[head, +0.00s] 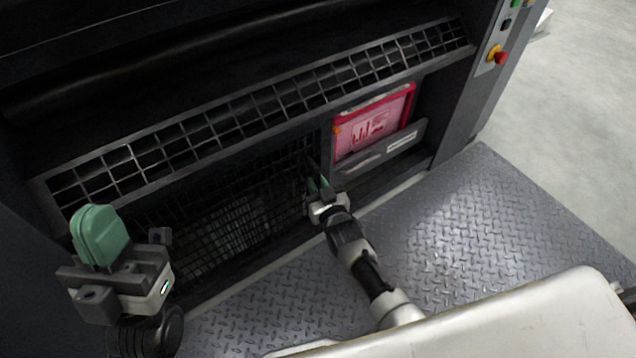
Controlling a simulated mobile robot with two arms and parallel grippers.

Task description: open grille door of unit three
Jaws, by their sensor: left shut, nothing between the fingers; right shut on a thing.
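The dark mesh grille door (222,222) is low in the front of the ink unit, left of centre in the head view. I cannot tell whether it stands slightly ajar. The fingers partly hide that part. My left gripper (100,236) is at the lower left, in front of the unit and away from the door's right end. Its green fingers are shut together and empty.
A slatted guard (240,112) runs above the door. A red-framed panel (372,122) sits in a grey holder right of the door. A red emergency button (501,57) is at upper right. The checker-plate floor (490,225) is clear at right.

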